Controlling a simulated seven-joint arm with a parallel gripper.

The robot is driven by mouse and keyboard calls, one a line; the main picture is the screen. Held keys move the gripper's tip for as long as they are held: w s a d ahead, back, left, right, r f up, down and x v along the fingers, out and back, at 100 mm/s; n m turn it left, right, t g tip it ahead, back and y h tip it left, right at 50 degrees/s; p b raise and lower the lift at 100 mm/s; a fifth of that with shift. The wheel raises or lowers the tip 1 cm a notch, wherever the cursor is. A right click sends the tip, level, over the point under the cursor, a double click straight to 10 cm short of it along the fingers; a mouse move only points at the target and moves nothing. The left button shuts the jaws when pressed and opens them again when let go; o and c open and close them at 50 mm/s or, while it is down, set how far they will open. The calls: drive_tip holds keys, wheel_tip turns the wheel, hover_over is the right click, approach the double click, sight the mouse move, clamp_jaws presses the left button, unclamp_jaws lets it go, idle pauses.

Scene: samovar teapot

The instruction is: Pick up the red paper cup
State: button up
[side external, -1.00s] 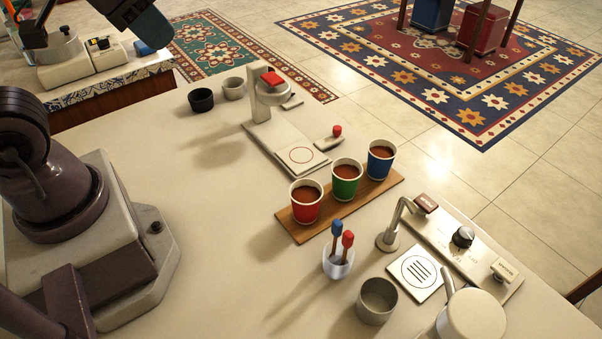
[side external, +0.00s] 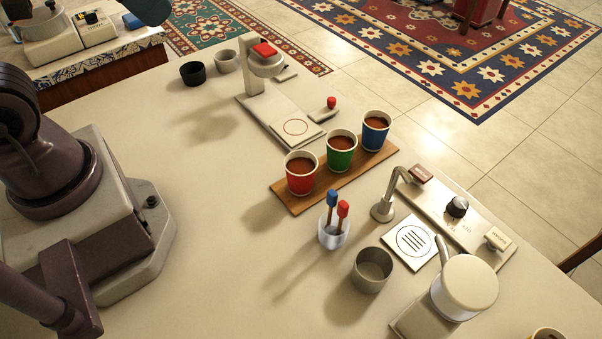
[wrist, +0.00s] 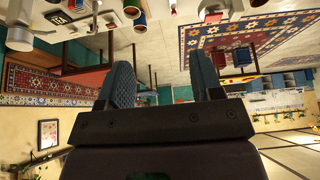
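The red paper cup (side external: 301,183) stands upright at the near left end of a wooden board (side external: 283,201), filled with brown liquid. A green cup (side external: 341,156) and a blue cup (side external: 376,136) stand beside it in a row on the same board. My gripper (wrist: 161,72) shows in the wrist view with its two dark teal fingers wide apart and nothing between them. In the side view only a teal part shows at the top left edge, far from the red cup. Several small things along the wrist view's top edge are too small to tell.
A glass with blue and red sticks (side external: 334,236) stands just in front of the board. A metal cup (side external: 371,272) and a tap unit (side external: 440,206) are to the right. A white stand (side external: 275,104) is behind. The counter left of the red cup is clear.

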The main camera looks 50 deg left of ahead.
drive_tip(key=o, duration=0.4)
drive_tip(key=shift+o, duration=0.2)
drive_tip(key=n+g, duration=0.6)
drive_tip(key=n, duration=1.2)
hover_over(301, 166)
drive_tip(key=s+d, duration=0.1)
drive_tip(key=d, duration=0.1)
wheel_tip(301, 166, down, 18)
drive_tip(key=r, duration=0.1)
drive_tip(key=f, duration=1.3)
drive_tip(key=shift+s+a+f, duration=0.1)
drive_tip(key=shift+s+f, duration=0.05)
drive_tip(key=shift+s, duration=0.05)
